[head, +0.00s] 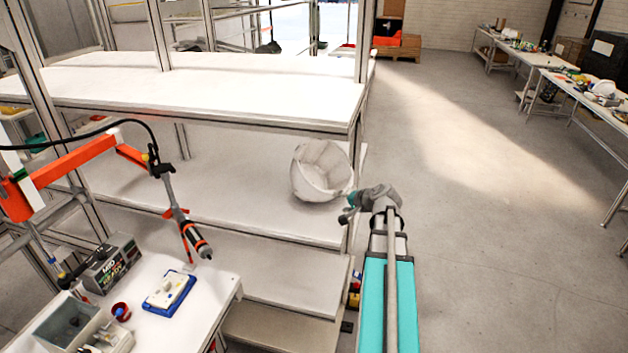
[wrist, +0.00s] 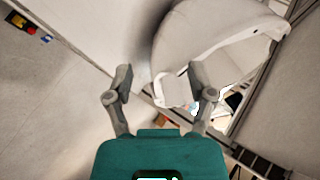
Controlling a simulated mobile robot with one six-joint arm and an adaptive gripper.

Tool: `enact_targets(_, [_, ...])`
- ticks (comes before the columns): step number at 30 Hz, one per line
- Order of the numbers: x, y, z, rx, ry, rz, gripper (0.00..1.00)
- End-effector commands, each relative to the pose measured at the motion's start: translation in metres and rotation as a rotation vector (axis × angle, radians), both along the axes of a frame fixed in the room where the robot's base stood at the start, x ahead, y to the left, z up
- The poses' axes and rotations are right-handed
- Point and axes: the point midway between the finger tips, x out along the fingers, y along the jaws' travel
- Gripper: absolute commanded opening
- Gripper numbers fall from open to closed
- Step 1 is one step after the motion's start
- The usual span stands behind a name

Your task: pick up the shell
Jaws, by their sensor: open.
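The white helmet shell (head: 318,172) lies tilted on the middle shelf, near its right end, in the head view. Its open hollow side faces up and to the right. My gripper (head: 347,207) is just right of the shell at the shelf's edge. In the wrist view the shell (wrist: 205,45) fills the upper middle. Its rim runs down to the right finger. My gripper (wrist: 160,80) is open there, with two grey fingers apart. The right finger overlaps the shell's lower rim in the picture; I cannot tell whether they touch. The left finger is clear of the shell.
The shelf (head: 230,200) sits below a white upper shelf (head: 200,85), with a metal post at its right end. A workbench (head: 215,290) with a hanging screwdriver (head: 195,240) stands at front left. The floor (head: 480,200) to the right is clear.

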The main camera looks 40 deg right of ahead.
Motion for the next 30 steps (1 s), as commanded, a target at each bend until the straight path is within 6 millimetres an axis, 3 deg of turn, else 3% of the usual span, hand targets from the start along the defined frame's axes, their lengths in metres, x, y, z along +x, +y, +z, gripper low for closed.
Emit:
enact_targets(3, [-0.010,-0.033,0.006,0.027,-0.048,-0.075,0.71])
enact_targets(9, [-0.020,-0.060,0.012,0.051,-0.095,-0.141,0.71])
enact_targets(23, [-0.020,-0.063,0.013,0.055,-0.102,-0.149,0.71])
enact_targets(30, [-0.004,-0.063,0.003,0.054,-0.100,-0.146,0.71])
